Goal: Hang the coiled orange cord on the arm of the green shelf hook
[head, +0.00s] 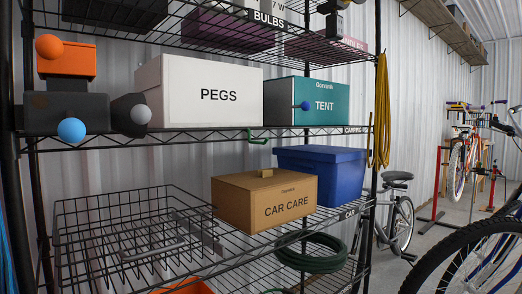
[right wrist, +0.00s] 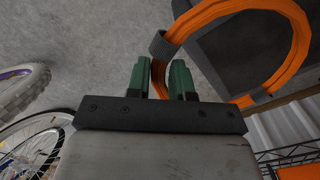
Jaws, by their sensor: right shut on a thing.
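My right gripper (right wrist: 162,70) has green fingers and is shut on the cord near that wrap; the exact contact is hard to see. Neither my right gripper nor the orange cord shows in the head view. My left gripper is in neither view.
A PEGS box (head: 205,92) and a TENT box (head: 325,103) stand above the hook. A CAR CARE box (head: 250,212) and a blue bin (head: 345,180) stand below it. A yellow cord (head: 382,110) hangs at the right post. Bicycles (head: 470,255) stand at right.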

